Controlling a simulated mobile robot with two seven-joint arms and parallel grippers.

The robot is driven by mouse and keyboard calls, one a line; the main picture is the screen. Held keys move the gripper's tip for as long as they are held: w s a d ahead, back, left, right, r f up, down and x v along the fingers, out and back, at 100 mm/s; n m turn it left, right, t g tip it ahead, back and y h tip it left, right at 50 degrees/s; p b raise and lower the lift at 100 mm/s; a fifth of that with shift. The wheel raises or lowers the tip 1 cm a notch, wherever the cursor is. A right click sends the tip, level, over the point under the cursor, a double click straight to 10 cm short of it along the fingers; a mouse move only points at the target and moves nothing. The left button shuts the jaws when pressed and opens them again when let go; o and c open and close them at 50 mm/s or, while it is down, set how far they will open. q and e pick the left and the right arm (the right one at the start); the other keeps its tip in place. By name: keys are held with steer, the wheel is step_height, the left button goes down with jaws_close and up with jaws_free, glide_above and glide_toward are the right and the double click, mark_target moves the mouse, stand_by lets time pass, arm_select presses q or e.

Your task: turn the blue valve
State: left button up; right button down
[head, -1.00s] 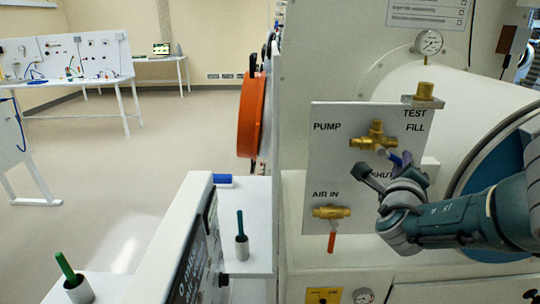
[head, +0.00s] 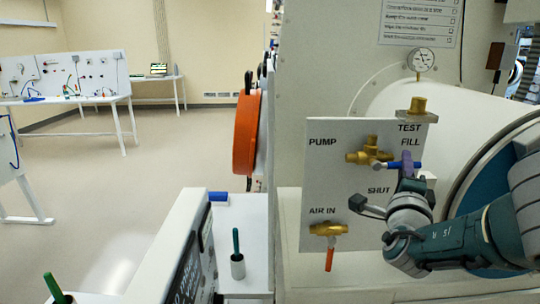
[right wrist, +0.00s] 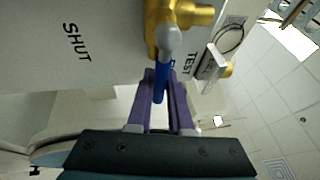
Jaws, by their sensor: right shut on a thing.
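The blue valve is a brass fitting (head: 368,150) on a white panel (head: 340,185), with a blue lever handle (head: 416,165) reaching right, about level, just under the FILL label. My right gripper (head: 405,166) comes up from below right and is shut on the blue handle. In the right wrist view the blue handle (right wrist: 161,84) lies between the two purple fingers (right wrist: 162,98), with the brass body beyond it. The SHUT label is lower on the panel. My left gripper is not in view.
Below on the same panel is a brass AIR IN valve (head: 328,229) with an orange lever (head: 329,259) hanging down. A brass fitting (head: 417,107) and a gauge (head: 422,61) are above. An orange round door (head: 246,132) is left; open floor lies beyond.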

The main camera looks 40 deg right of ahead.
steer(key=c, duration=0.8)
jaws_free()
steer(key=shift+c, duration=0.2)
steer(key=shift+s+a+r+p, duration=0.1)
steer(key=shift+s+a+p, duration=0.05)
steer(key=shift+a+p, duration=0.15)
steer(key=p+v, duration=0.3)
steer(key=v, duration=0.6)
steer(key=shift+s, duration=0.15)
